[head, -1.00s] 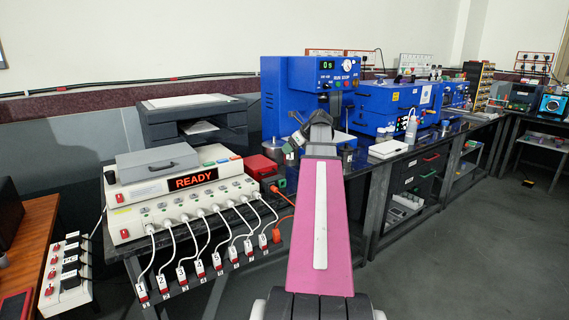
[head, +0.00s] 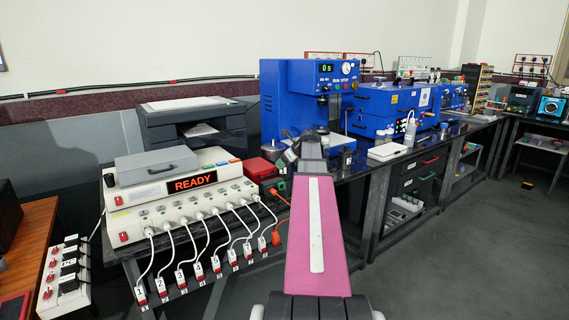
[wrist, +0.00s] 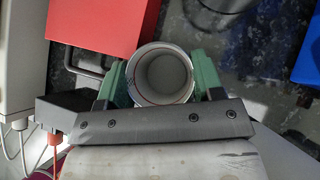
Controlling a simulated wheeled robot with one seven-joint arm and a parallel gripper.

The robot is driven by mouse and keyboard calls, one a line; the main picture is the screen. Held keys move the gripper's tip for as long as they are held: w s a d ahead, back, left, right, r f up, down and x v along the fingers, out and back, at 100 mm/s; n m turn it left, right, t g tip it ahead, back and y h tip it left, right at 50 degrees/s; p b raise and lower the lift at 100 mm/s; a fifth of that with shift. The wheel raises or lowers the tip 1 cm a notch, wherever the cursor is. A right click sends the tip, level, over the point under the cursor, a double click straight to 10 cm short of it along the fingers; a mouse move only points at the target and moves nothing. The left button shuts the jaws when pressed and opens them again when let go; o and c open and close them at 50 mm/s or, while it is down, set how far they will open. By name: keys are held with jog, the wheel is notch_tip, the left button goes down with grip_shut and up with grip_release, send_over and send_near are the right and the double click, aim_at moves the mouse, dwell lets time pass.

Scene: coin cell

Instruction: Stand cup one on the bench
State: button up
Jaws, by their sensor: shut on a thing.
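In the wrist view a white, round, open-topped cup (wrist: 163,73) with a thin dark red line inside sits between the two green fingers of my gripper (wrist: 161,82). The gripper is shut on it, and I look down into its mouth; it looks empty. No number on it shows. The dark speckled bench top (wrist: 205,42) lies beneath; I cannot tell whether the cup's base touches it.
A red box (wrist: 92,22) with a dark handle lies close left of the cup in the wrist view. A blue machine (head: 300,98) stands behind. A white channel unit reading READY (head: 185,192), with several cables, is at left. Some bare bench shows beyond the cup.

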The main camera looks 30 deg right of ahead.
jog(key=shift+f, duration=0.1)
jog(key=o, duration=1.1)
jog(key=v, duration=1.2)
